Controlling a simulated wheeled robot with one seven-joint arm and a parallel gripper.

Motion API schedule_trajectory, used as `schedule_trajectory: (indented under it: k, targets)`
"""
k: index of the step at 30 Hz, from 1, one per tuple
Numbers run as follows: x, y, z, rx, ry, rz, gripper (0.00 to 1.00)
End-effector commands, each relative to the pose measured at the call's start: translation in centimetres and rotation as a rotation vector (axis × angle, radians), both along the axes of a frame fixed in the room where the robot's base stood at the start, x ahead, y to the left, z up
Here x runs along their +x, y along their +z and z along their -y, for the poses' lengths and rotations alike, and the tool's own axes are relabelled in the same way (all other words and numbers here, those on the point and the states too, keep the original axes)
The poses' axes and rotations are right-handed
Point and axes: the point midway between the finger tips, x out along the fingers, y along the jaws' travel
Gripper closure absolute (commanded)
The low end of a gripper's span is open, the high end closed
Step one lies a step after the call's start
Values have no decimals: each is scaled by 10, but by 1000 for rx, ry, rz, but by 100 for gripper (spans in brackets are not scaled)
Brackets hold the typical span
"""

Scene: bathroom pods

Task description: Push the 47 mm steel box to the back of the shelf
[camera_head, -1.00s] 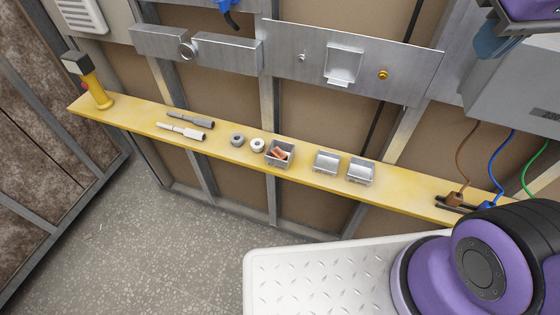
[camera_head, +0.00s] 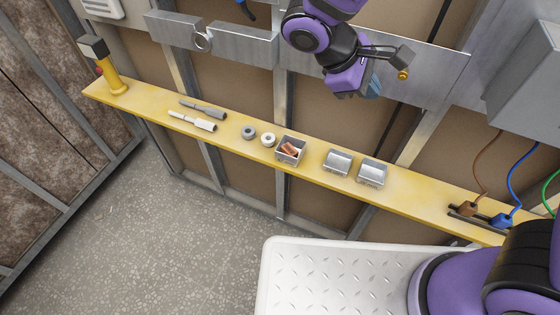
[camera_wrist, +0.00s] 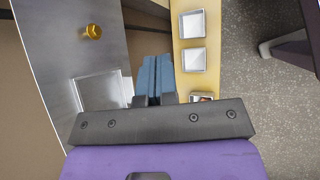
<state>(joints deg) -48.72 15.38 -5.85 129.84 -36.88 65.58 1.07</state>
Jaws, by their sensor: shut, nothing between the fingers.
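Two small open steel boxes stand side by side on the yellow shelf (camera_head: 225,142), the left steel box (camera_head: 338,162) and the right steel box (camera_head: 372,172). I cannot tell which is 47 mm. Both also show in the wrist view, one at the top (camera_wrist: 192,24) and one below it (camera_wrist: 194,59). A third grey box (camera_head: 290,151) holds copper-coloured pieces, to their left. My gripper (camera_head: 374,88) is shut and empty, above the shelf in front of the wall plate. Its blue fingers (camera_wrist: 155,72) are apart from the boxes and hide none of them.
Two rings (camera_head: 258,136) and two grey-white tools (camera_head: 197,117) lie further left on the shelf. A yellow-handled tool (camera_head: 112,76) stands at the left end. Cable plugs (camera_head: 485,215) sit at the right end. The wall plate (camera_head: 435,75) carries a brass knob (camera_wrist: 91,32).

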Motion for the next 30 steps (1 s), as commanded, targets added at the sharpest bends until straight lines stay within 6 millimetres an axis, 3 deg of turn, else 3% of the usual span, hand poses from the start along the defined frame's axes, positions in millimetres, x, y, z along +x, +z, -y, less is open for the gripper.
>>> schedule_trajectory:
  k: [1, 8, 18, 24, 30]
  targets:
    - [0, -15, -15, -55, 61, -15, 100]
    - [-7, -71, -73, -289, 320, -45, 100]
    - [-43, -165, -151, -639, 721, -21, 100]
    - [-76, -222, -186, -838, 956, 31, 100]
    - [-103, -265, -206, -982, 1130, 82, 100]
